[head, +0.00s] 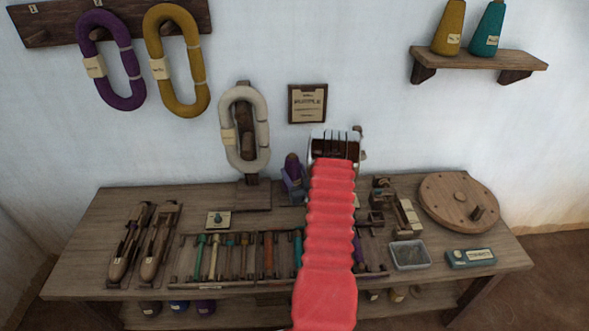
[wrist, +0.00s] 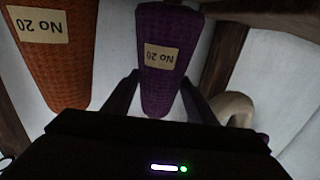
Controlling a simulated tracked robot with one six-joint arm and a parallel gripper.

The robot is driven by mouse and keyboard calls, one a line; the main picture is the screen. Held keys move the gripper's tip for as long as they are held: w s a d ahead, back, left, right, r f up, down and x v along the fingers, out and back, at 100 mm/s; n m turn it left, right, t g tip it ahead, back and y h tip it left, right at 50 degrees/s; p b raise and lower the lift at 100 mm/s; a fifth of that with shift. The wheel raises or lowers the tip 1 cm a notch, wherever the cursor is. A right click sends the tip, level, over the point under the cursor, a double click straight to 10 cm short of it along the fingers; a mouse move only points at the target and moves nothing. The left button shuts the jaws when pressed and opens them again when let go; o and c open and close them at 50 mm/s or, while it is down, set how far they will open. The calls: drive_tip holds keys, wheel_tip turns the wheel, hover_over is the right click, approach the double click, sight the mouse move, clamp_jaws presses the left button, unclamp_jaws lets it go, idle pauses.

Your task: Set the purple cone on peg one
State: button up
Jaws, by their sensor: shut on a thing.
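The purple cone (wrist: 163,62) with a "No 20" label stands between the two fingers of my gripper (wrist: 160,95) in the wrist view. My gripper is shut on it, and the label reads upside down there. In the head view my gripper (head: 335,148) is at the back of the bench, beyond my red-sleeved arm. The cone cannot be made out in its jaws there. Small number tags show on the wall rack (head: 60,26) at upper left. A bare peg sticks out at its left end.
An orange cone (wrist: 48,50) is close to the purple one in the wrist view. A purple-topped device (head: 293,180) stands left of my arm. A wall shelf (head: 490,63) holds yellow and teal cones. The bench (head: 100,225) carries shuttles, bobbins, a tray and a round wooden disc.

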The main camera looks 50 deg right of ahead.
drive_tip(key=shift+f, duration=0.95)
drive_tip(key=o, duration=1.3)
drive_tip(key=shift+f, duration=0.1)
drive_tip(key=shift+o, duration=1.4)
